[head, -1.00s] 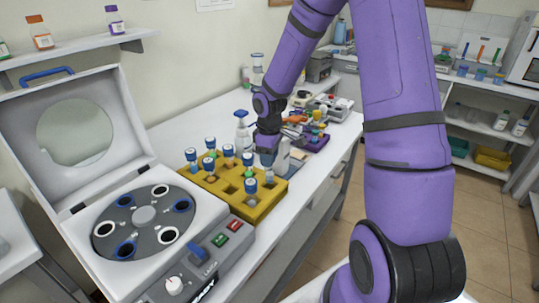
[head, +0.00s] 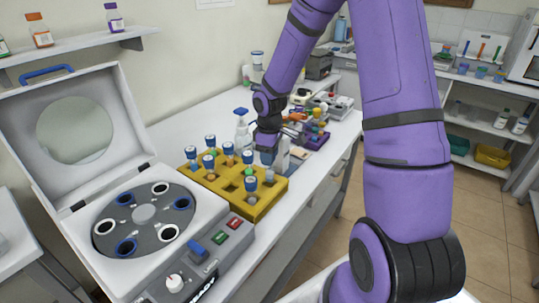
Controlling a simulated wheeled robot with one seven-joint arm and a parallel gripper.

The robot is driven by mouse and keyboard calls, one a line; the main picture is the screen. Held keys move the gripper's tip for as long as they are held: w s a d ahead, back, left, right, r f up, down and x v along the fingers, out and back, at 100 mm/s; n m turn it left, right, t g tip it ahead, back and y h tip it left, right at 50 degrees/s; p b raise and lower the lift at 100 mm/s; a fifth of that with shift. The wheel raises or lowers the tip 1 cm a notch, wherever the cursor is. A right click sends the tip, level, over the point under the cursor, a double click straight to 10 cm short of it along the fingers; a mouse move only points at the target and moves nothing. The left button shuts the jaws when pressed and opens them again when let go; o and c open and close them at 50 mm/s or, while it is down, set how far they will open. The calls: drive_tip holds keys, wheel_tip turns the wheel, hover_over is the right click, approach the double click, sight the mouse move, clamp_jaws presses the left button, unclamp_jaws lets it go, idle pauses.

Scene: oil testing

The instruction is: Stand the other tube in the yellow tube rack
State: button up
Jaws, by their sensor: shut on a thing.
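The yellow tube rack (head: 266,206) stands on the white bench right of the centrifuge. Several blue-capped tubes stand in it, among them one at the near right (head: 251,186) and one at the left (head: 192,154). Some of its holes are empty. My gripper (head: 268,154) is at the rack's far right end, pointing down and shut on a blue-capped tube (head: 268,159). The tube's lower part is small and blurred, and I cannot tell whether it is in a hole or above the rack.
The open centrifuge (head: 145,220) with its raised lid is at the left. A spray bottle (head: 242,130) stands behind the rack. A purple rack (head: 317,138) with coloured items is farther along the bench. The bench left of the spray bottle is clear.

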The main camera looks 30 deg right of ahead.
drive_tip(key=shift+f, duration=2.35)
idle(0.6)
idle(0.6)
drive_tip(key=o, duration=1)
wheel_tip(320, 180, up, 10)
drive_tip(key=shift+r, duration=0.4)
